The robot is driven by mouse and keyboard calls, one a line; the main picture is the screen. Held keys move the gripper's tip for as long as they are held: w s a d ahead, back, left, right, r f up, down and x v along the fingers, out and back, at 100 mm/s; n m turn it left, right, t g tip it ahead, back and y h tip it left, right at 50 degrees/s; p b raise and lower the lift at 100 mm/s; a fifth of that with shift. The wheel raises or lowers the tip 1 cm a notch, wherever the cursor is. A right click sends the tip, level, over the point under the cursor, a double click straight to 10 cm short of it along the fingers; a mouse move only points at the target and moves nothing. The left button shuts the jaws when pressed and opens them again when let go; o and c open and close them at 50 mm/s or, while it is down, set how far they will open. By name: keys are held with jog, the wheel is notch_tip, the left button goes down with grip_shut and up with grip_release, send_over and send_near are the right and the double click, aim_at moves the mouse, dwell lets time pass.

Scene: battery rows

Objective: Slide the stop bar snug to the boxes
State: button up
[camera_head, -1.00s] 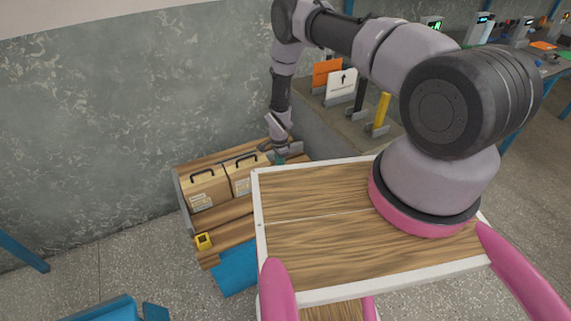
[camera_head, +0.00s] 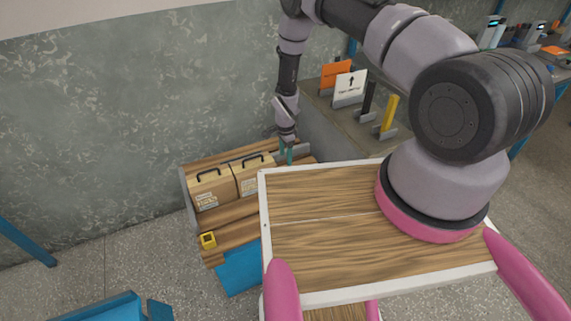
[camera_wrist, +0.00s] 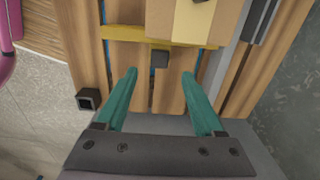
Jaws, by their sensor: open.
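The yellow stop bar (camera_wrist: 122,33) lies across the slatted wooden deck (camera_wrist: 82,40) in the wrist view. A dark block-shaped handle (camera_wrist: 159,58) sticks out from its middle. A cardboard box (camera_wrist: 222,22) stands just beyond the bar; whether they touch I cannot tell. In the head view two boxes (camera_head: 211,188) with black handles stand side by side, the second box (camera_head: 254,173) nearer my gripper. My gripper (camera_wrist: 159,74) is open and points down, its teal fingertips on either side of the handle, slightly short of it. It also shows in the head view (camera_head: 287,155).
A yellow square piece (camera_head: 208,240) sits at the deck's near left. A dark square piece (camera_wrist: 88,99) is at the deck edge in the wrist view. A wall (camera_head: 110,130) stands behind. A grey counter (camera_head: 340,125) with signs and posts stands to the right.

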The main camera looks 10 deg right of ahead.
notch_tip(320, 180, up, 4)
jog(key=shift+r, duration=0.15)
dwell(0.4)
